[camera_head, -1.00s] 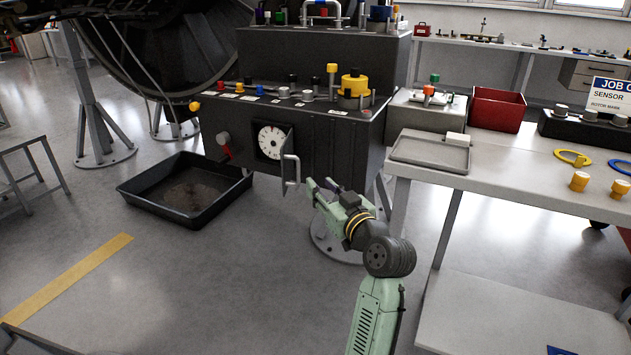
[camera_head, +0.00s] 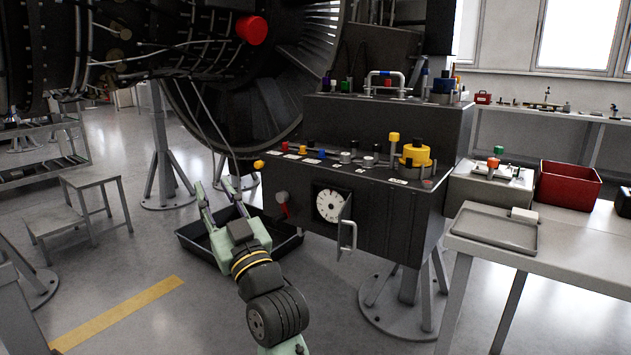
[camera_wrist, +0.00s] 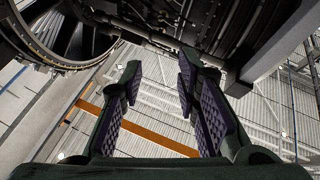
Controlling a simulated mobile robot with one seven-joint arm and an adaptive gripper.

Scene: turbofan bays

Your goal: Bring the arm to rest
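My gripper (camera_head: 222,194) is in the lower middle of the head view, on the green arm. Its two fingers are spread apart with nothing between them. In the wrist view the open fingers (camera_wrist: 158,95) point up toward the engine's underside and the ceiling, and the gap between them is empty. In the head view the gripper appears in front of the black drip tray (camera_head: 292,243), left of the dark control console (camera_head: 385,222). It appears clear of both.
A grey bench (camera_head: 540,256) with a red bin (camera_head: 570,186) is at right. The turbofan (camera_head: 270,120) hangs behind. A step stool (camera_head: 85,205) stands left. The floor at lower left is mostly clear.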

